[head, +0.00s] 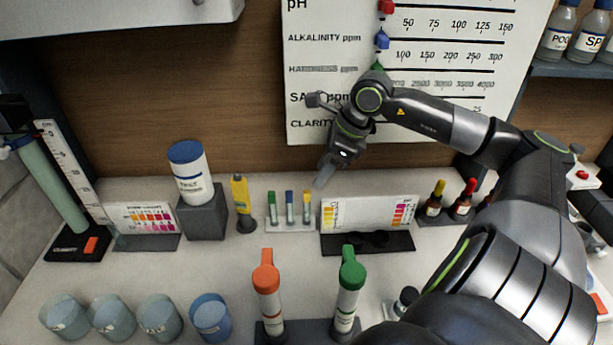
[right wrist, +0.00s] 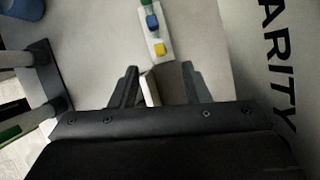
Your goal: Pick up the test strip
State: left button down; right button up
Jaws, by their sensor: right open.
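No loose test strip can be made out for sure. A white bottle (head: 190,172) with a blue cap and a label that seems to read "TEST" stands on a grey block at the back left. A small white rack (head: 290,227) holds upright slim pieces with green (head: 272,207), blue (head: 289,206) and yellow (head: 306,204) tops. The rack (right wrist: 159,48) also shows in the right wrist view, ahead of the fingers. My right gripper (head: 324,176) is open, above and to the right of the rack. Its fingers (right wrist: 158,86) appear empty. My left gripper is out of view.
A colour chart card (head: 365,213) on a black base stands right of the rack. Orange-capped (head: 267,288) and green-capped (head: 348,290) tubes stand in front. Several blue cups (head: 160,316) line the front left. The wall chart (head: 340,85) is close behind my gripper.

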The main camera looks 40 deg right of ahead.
aim_at(308, 191)
jog(key=shift+b+x, duration=0.65)
jog(key=shift+x, duration=0.5)
jog(key=b+x, duration=0.2)
jog(key=x, duration=0.2)
jog(key=shift+w+a+f+b, duration=0.15)
jog(key=shift+w+f+b, duration=0.05)
jog(key=shift+f+b, duration=0.15)
jog(key=shift+r, duration=0.1)
grip_shut()
